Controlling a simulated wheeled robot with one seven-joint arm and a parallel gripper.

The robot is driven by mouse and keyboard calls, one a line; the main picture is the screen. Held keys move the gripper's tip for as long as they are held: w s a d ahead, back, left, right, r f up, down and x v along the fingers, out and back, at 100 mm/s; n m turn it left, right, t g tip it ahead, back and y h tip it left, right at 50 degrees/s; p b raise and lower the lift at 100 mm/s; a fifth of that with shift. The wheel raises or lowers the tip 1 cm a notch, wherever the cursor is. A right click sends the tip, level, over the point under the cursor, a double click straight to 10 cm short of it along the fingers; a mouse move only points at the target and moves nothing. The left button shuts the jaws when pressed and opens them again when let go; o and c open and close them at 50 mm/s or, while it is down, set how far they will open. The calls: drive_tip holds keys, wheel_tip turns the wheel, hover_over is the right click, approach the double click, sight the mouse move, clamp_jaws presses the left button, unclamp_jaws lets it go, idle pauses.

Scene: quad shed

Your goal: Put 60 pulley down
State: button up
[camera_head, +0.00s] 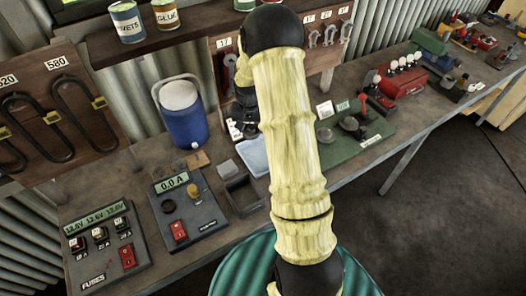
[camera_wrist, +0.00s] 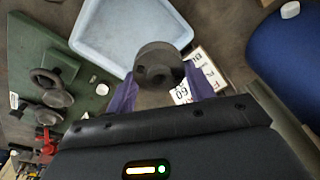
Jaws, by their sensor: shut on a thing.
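A dark grey round pulley (camera_wrist: 158,62) is between the two purple fingers of my gripper (camera_wrist: 160,74) in the wrist view. My gripper is shut on it. White label cards (camera_wrist: 198,90), one reading 60, lie on the bench just beyond and beside the pulley. I cannot tell whether the pulley touches the bench. In the head view my arm hides the pulley and most of the gripper.
A pale blue tray (camera_wrist: 90,40) lies close to the pulley; it also shows in the head view (camera_head: 252,152). A green board (camera_wrist: 40,75) with dark round parts is at left. A blue cooler (camera_head: 184,115) and meter boxes (camera_head: 187,205) stand on the crowded bench.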

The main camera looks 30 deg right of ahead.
drive_tip(key=shift+s, duration=0.15)
drive_tip(key=p, duration=0.2)
hover_over(252, 151)
drive_tip(key=shift+f, duration=2.9)
drive_tip(key=shift+s+f, duration=0.1)
wheel_tip(252, 151, down, 3)
drive_tip(key=shift+r+p, duration=0.1)
drive_tip(key=shift+p, duration=0.55)
drive_tip(key=shift+f, duration=0.55)
